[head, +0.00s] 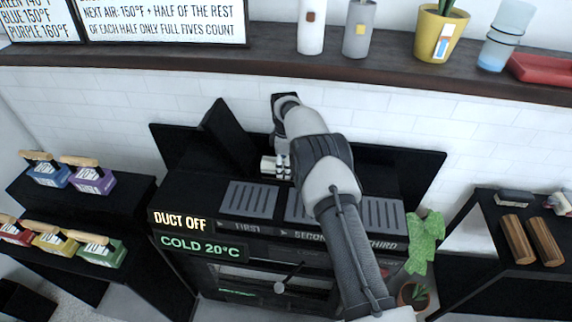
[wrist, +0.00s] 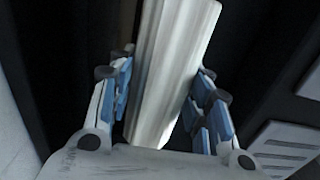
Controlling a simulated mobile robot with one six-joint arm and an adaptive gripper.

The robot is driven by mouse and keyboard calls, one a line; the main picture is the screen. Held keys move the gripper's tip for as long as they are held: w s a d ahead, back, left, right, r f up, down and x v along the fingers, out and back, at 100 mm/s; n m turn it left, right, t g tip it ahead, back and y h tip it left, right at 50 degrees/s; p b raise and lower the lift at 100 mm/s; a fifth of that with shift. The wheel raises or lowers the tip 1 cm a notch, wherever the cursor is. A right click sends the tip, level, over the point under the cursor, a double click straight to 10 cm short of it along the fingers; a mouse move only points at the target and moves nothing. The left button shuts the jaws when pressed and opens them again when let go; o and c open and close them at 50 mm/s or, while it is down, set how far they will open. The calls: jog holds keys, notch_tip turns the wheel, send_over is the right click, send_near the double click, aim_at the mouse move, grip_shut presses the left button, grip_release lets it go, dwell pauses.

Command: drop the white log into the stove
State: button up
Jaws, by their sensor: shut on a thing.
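The white log (wrist: 172,65) is a pale, ridged bar held lengthwise between the fingers of my gripper (wrist: 163,95) in the wrist view. Blue finger pads press on it from both sides. The black stove (head: 186,178) stands in the middle of the head view, with signs reading "DUCT OFF" and "COLD 20°C". A black flap (head: 230,137) stands tilted up at its top left. My gripper (head: 276,166) is over the stove's rear top, beside this flap. In the head view my arm hides part of the stove, and the log is hard to make out from the gripper.
Grey slotted plates (head: 250,198) lie on the stove's top front. Two brown logs (head: 530,240) lie on the right black stand. Handled coloured blocks (head: 88,176) sit on the left stands. A green bow (head: 425,240) hangs at the stove's right. A dark shelf (head: 280,56) runs above.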

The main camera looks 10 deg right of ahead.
jog(key=o, duration=1.4)
jog(key=shift+c, duration=0.2)
jog(key=shift+r, duration=0.1)
